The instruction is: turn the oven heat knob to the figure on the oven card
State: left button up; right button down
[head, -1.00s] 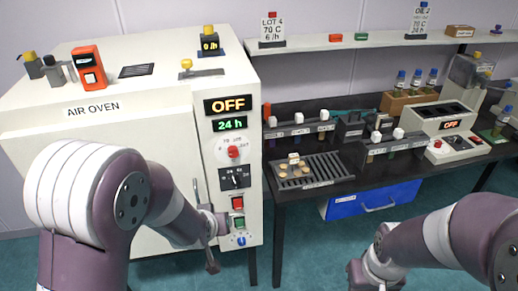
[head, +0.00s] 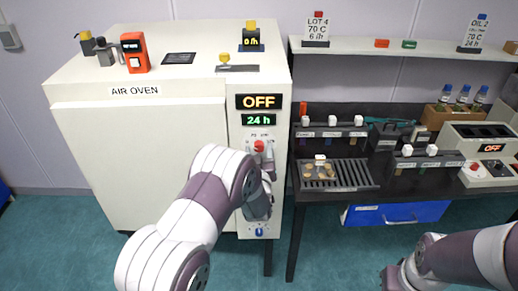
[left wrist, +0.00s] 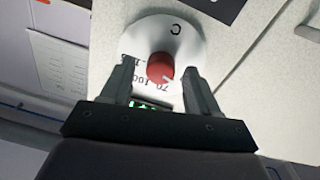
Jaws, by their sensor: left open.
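The red heat knob (head: 259,146) sits on a round white dial on the air oven's (head: 140,150) front panel. In the left wrist view the knob (left wrist: 160,67) lies between the fingertips of my open left gripper (left wrist: 161,72), with gaps at both sides. The dial (left wrist: 150,32) shows "C" and figures including 70 and 100, upside down. In the head view my left gripper (head: 266,160) is at the dial, partly hiding it. The card (head: 316,29) on the shelf reads LOT 4, 70 C, 6 /h. My right gripper (head: 392,279) is low at right, its fingers unclear.
The oven displays read OFF (head: 259,102) and 24 h (head: 259,119). A second card (head: 476,33) reads OIL 2, 70 C, 24 h. A slotted tray (head: 345,176) and racks stand on the black bench. My left arm hides lower panel controls.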

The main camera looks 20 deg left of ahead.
pick_arm(q)
jog(key=shift+w+a, duration=0.2)
jog(key=shift+w, duration=0.15)
jog(key=shift+d, duration=0.1)
jog(key=c, duration=1)
jog(key=shift+c, duration=0.2)
